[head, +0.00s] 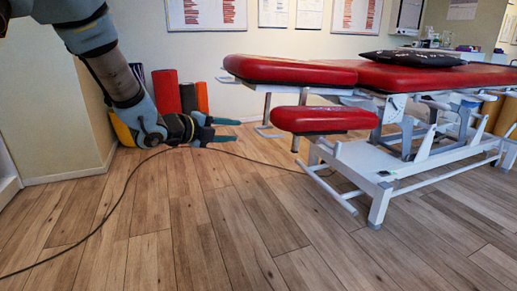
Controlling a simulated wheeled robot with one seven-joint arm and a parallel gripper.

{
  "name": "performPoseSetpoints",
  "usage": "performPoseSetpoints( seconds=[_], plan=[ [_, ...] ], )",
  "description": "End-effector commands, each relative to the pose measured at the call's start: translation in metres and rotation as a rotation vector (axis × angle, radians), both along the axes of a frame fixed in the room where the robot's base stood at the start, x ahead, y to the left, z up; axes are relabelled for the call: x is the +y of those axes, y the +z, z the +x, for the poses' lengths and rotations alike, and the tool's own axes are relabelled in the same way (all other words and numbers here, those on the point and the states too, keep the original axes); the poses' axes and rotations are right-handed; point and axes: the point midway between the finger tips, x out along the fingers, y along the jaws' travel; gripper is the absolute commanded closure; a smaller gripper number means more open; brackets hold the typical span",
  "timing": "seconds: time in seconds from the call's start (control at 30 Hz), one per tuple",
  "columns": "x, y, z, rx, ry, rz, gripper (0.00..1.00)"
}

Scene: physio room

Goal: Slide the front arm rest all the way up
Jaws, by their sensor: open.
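The treatment table has a red padded top (290,71) on a white metal frame (360,163). A smaller red pad, the front arm rest (325,119), hangs below the near end of the top, with a visible gap between them. My gripper (236,130) is at the left of the arm rest, apart from it and at about its height in the picture. Its two blue fingers are spread open, point right towards the table, and hold nothing. The arm rest's mount to the frame is mostly hidden behind the pad.
A black pillow (413,58) lies on the table top. A dark cable (112,212) runs across the wooden floor (220,235). Red and black rolls (166,92) stand against the back wall, behind my arm. The floor in front of the table is otherwise clear.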

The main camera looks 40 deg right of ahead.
Motion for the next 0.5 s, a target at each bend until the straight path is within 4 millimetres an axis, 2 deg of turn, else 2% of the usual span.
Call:
performPoseSetpoints(
  seconds=[0.17, 0.5],
  plan=[
    [-0.016, -0.007, -0.004, -0.013, -0.021, -0.008, 0.57],
    [-0.074, -0.025, -0.002, -0.011, -0.02, -0.007, 0.57]
  ],
)
